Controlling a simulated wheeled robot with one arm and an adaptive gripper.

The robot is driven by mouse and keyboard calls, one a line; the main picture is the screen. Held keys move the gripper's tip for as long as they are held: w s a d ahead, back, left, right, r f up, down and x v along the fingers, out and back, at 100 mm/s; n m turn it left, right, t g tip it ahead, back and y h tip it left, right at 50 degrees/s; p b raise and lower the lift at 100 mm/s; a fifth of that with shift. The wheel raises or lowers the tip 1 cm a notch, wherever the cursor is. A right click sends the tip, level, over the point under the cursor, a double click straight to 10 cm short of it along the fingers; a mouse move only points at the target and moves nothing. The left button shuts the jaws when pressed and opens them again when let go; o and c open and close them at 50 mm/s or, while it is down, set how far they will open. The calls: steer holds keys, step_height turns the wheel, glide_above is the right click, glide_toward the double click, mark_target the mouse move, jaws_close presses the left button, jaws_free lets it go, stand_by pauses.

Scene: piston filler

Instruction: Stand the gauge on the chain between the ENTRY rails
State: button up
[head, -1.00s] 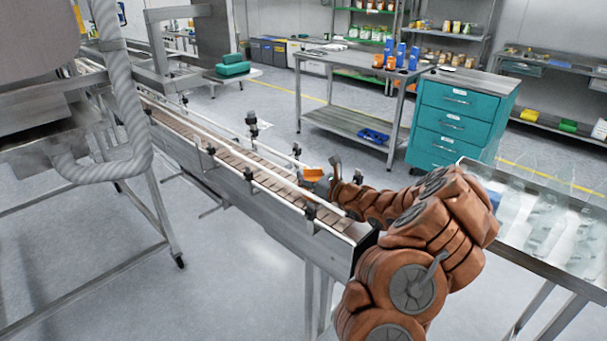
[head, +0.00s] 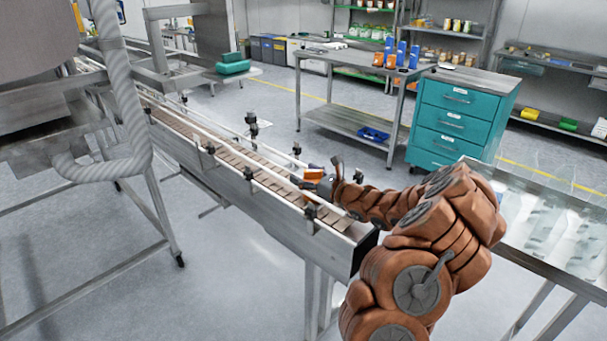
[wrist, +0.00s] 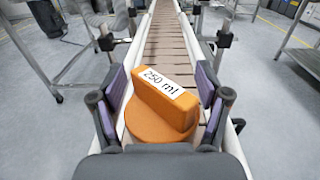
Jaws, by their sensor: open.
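The gauge (wrist: 162,108) is an orange round disc with an upright block labelled "250 ml". It appears to stand on the brown slatted chain (wrist: 167,45), between the two rails, near the conveyor's near end. In the head view the gauge (head: 314,173) is small and partly hidden by my gripper (head: 320,178). My gripper (wrist: 160,95) is open, with one purple-padded finger on each side of the gauge. A gap shows on the left; the right finger is close to the block, and I cannot tell whether it touches. The gauge's underside is hidden.
Rail posts with dark clamps (wrist: 224,38) stand beside the chain. A glass-topped or bottle-laden steel table (head: 545,225) is at right. A teal drawer cabinet (head: 455,120) and steel workbench (head: 345,125) stand behind. The chain beyond the gauge is clear.

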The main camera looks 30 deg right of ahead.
steer(key=b+v, duration=0.1)
steer(key=v, duration=0.9)
steer(key=shift+s+d+r, duration=0.15)
steer(key=shift+s+d, duration=0.1)
steer(key=shift+s, duration=0.25)
